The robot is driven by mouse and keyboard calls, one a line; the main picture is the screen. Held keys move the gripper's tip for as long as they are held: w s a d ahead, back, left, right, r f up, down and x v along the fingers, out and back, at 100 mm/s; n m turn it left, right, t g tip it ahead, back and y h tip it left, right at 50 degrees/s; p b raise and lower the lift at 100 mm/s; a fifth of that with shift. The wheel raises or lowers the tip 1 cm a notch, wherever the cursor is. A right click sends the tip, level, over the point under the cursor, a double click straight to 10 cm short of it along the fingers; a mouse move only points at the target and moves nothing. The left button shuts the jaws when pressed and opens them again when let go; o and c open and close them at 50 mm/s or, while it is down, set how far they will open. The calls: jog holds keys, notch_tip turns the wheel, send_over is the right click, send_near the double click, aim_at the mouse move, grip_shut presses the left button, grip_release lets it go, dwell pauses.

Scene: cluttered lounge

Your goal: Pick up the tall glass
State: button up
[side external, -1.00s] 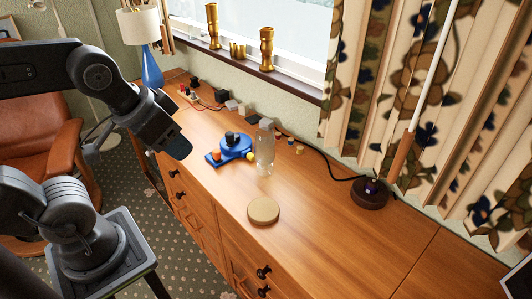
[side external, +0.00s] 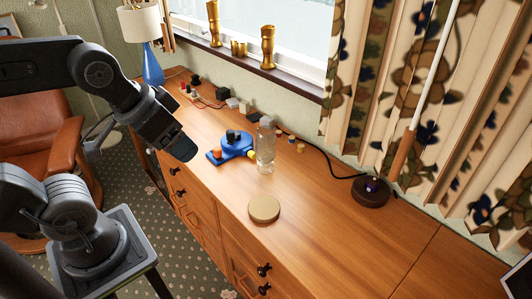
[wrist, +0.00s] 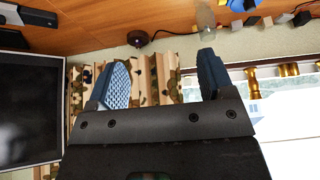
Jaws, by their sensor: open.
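The tall glass (side external: 265,150) is clear and stands upright on the wooden sideboard (side external: 320,205), right beside a blue object. In the wrist view the glass (wrist: 206,18) shows faintly near the top edge. My gripper (side external: 186,150) is above the front edge of the sideboard, to the left of the glass and apart from it. In the wrist view my gripper (wrist: 160,75) has its two blue-grey fingers wide apart with nothing between them; the curtain and wall show behind.
A blue toy-like object (side external: 236,145) with orange and yellow parts sits between my gripper and the glass. A round tan disc (side external: 264,209) lies in front. A dark round base (side external: 371,191) with a cable stands at right. Small blocks line the back. The right surface is clear.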

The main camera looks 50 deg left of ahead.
jog(key=o, duration=0.4)
jog(key=n+g, duration=0.6)
jog(key=n, duration=1.2)
send_over(266, 130)
jog(key=s, duration=0.1)
notch_tip(266, 130, down, 9)
notch_tip(266, 130, down, 9)
jog(key=shift+a+r, duration=0.15)
jog(key=shift+w+f, duration=0.2)
jog(key=shift+f, duration=1.25)
jog(key=shift+w+f, duration=0.2)
jog(key=shift+f, duration=1.25)
